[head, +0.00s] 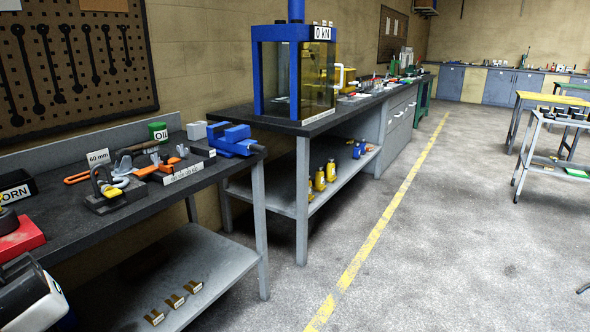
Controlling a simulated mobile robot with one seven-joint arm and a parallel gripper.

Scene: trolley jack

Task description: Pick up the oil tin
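The oil tin (158,132) is a small green cylinder with a white OIL label. It stands upright at the back of the dark left workbench (128,211), near the wall. Tools and small parts lie in front of it and partly hide its lower part.
A blue vise (232,140) sits at the bench's right end. A clamp-like tool on a dark block (115,197) and a red box (20,238) are nearer. A blue-framed press (293,75) stands beyond. The grey floor (430,230) is open at right, with a trolley (559,158) farther off.

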